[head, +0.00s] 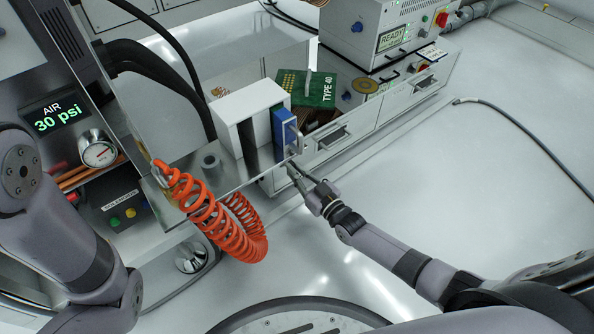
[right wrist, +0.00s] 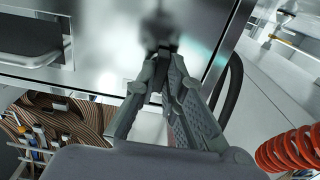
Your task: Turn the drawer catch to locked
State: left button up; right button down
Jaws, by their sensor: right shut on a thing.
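The drawer unit is white, and its drawer front (head: 345,151) carries a recessed grey handle (head: 331,138). My right gripper (head: 296,171) reaches in from the right, its fingertips at the left end of this front, below the blue block. In the right wrist view its fingers (right wrist: 160,80) come together against the shiny drawer front (right wrist: 105,62), right of a dark handle (right wrist: 34,40). They are shut on the drawer catch, which they mostly hide; its turn position cannot be read. My left arm shows at the left, but its gripper is out of view.
A coiled orange hose (head: 210,213) hangs left of my right gripper. A blue block with a handle (head: 285,130) and a white box (head: 245,110) stand above it. A green TYPE 40 board (head: 308,88) lies on the unit.

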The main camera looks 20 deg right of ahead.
dwell(0.5)
jog(key=c, duration=1.7)
grip_release()
jog(key=v, duration=1.2)
